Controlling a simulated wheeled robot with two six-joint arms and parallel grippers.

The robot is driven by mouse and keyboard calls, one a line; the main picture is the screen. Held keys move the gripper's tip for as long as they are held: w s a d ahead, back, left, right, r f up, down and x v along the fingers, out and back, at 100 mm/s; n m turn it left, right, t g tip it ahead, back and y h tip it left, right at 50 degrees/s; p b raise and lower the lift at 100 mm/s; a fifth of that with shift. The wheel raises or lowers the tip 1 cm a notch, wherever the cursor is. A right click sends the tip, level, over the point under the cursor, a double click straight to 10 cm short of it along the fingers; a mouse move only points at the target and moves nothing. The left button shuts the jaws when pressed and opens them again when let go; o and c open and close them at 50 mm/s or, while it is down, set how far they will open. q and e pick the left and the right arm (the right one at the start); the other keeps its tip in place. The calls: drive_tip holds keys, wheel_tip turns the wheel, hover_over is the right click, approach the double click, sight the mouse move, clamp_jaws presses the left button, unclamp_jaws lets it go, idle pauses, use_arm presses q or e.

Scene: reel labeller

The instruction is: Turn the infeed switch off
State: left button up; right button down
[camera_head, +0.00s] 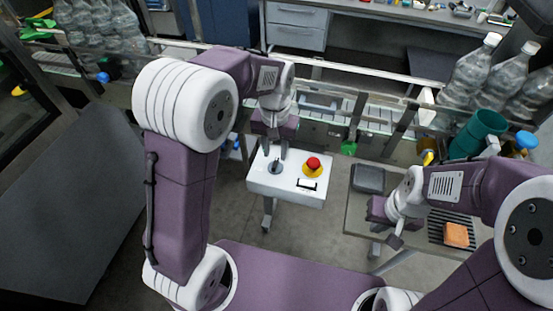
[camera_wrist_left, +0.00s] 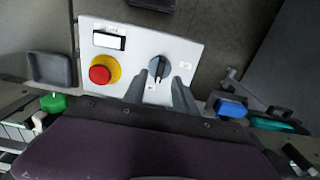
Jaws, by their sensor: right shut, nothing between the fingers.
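The infeed switch is a dark rotary knob (camera_head: 275,167) on the left part of a white control box (camera_head: 258,184). In the left wrist view the knob (camera_wrist_left: 158,68) has its light-marked pointer toward the gripper. My left gripper (camera_head: 275,150) is above the box; in the left wrist view its two fingers (camera_wrist_left: 159,88) are apart, one to each side of the knob's near end, with nothing between them. I cannot tell whether they touch it. My right gripper (camera_head: 388,236) is shut and empty, beside the side table at the right.
A conveyor (camera_head: 330,125) runs behind the box. The side table (camera_head: 357,211) carries a dark tray (camera_head: 368,178) and an orange block (camera_head: 456,235).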

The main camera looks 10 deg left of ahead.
sight(275, 162)
use_arm(q)
drive_tip(key=f, duration=0.3)
drive_tip(key=w+f, duration=0.1)
drive_tip(key=shift+a+f, duration=0.1)
drive_tip(key=shift+f, duration=0.3)
drive_tip(key=shift+s+f, duration=0.15)
drive_tip(key=shift+s, duration=0.2)
drive_tip(key=shift+w+f, duration=0.1)
drive_tip(key=shift+w, duration=0.05)
clamp_jaws()
use_arm(e)
drive_tip(key=shift+w+r, duration=0.15)
drive_tip(key=shift+w, duration=0.1)
